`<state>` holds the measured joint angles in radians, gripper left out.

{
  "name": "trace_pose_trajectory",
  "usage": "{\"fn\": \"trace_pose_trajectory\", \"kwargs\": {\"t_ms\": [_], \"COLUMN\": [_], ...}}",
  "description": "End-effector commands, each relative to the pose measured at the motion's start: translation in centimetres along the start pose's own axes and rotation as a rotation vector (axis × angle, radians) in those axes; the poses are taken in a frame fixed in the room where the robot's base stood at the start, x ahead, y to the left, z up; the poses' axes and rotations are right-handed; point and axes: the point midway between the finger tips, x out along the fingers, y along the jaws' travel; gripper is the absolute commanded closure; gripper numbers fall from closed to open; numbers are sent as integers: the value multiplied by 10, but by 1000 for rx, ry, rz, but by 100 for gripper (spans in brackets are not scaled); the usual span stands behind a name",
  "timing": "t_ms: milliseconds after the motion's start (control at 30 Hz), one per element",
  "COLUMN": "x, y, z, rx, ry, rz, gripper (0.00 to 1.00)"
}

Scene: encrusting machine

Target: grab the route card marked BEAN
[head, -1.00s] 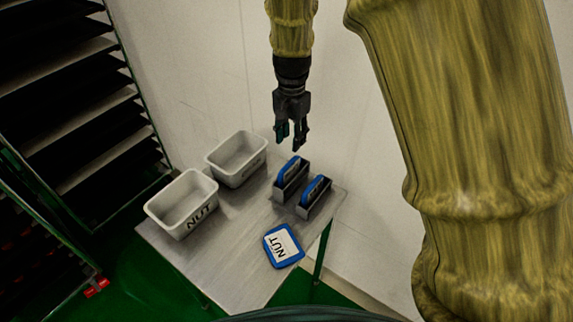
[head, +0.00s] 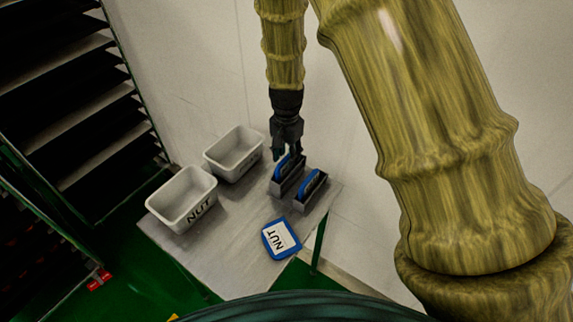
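Two blue-edged route cards stand upright in grey holders on the metal table. The rear card (head: 284,169) is in the farther holder, and the front card (head: 309,184) is in the nearer one. I cannot read the marking on either. A third card (head: 281,238), blue with a white label reading NUT, lies flat on the table. No readable BEAN marking shows. My gripper (head: 287,153) points down at the top of the rear card, with its fingertips close to or around the card's upper edge. I cannot tell whether the fingers touch it.
A white bin marked NUT (head: 181,199) stands at the table's left, with another white bin (head: 234,153) behind it. The metal table (head: 232,262) is bare at its front. A green-framed tray rack (head: 87,130) stands at the left, and a wall is behind.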

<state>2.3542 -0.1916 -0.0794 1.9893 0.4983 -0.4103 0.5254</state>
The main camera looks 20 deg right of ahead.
Motion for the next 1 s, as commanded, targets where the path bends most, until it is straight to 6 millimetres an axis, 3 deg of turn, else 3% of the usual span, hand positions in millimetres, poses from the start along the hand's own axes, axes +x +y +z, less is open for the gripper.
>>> {"fn": "trace_pose_trajectory", "kwargs": {"t_ms": [200,467,700,1000], "x": [13,14,14,14], "y": [0,0,0,0], "z": [0,0,0,0], "rx": [0,0,0,0], "ry": [0,0,0,1], "rz": [0,0,0,0], "gripper": [62,62,100,100]}}
